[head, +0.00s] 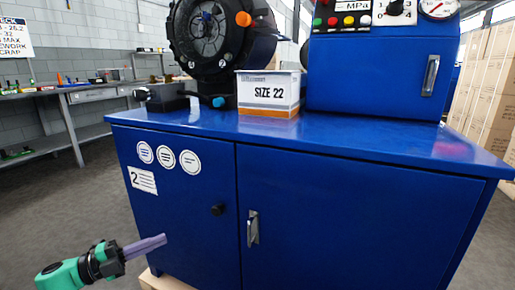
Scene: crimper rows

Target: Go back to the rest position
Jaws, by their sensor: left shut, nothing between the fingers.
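My left gripper (150,246) shows at the lower left of the head view, on a green arm that comes in from the bottom left corner. Its purple fingers are shut with nothing between them. It is in front of the left door of a blue cabinet (340,215), below the cabinet top. I cannot tell whether it touches the door. My right gripper is not in view.
A box marked SIZE 22 (268,94) stands on the cabinet top between a black crimping head (206,35) and a blue control box (375,65). A workbench (70,88) is at the back left. Cartons (490,90) are stacked at the right. Grey floor is free at left.

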